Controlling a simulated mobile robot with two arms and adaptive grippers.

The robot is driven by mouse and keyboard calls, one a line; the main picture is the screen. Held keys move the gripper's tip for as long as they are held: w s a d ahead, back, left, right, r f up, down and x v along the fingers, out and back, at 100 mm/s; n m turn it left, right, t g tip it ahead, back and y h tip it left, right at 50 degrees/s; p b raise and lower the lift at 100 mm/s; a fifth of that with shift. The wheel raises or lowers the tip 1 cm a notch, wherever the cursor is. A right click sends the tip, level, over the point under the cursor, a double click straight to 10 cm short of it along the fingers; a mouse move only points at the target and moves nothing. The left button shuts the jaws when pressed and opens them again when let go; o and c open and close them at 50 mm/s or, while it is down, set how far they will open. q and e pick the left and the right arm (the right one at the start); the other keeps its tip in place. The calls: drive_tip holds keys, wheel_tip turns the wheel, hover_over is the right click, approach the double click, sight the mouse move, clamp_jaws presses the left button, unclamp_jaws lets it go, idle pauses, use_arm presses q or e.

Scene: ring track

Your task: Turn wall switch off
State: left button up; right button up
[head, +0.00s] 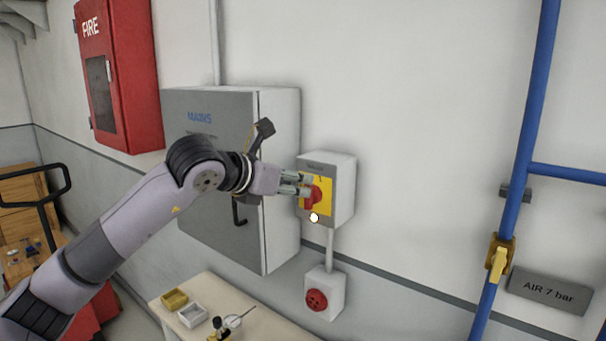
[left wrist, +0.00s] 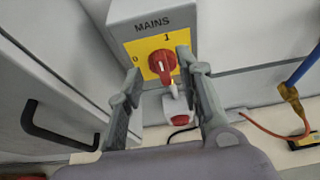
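The wall switch is a grey box (head: 343,190) with a yellow plate (head: 326,207) and a red rotary knob (head: 316,196). The left wrist view shows the box marked MAINS (left wrist: 152,18), with 0 at the plate's left and 1 at its top. The red knob (left wrist: 162,62) looks roughly upright, toward the 1. A small white piece hangs below it. My left gripper (head: 306,184) is in front of the plate. In the left wrist view my left gripper (left wrist: 158,64) has its fingers apart, one on each side of the knob. Contact cannot be told. My right gripper is not in view.
A large grey MAINS cabinet (head: 280,150) with a black handle stands just left of the switch. Below the switch is a small box with a red round button (head: 317,300). A bench (head: 255,318) with trays is underneath. Blue pipes (head: 527,120) run at right.

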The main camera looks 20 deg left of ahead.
sight(306, 185)
use_arm(q)
drive_tip(key=shift+p+x, duration=0.6)
drive_tip(key=shift+x, duration=1.4)
drive_tip(key=shift+c, duration=0.3)
clamp_jaws()
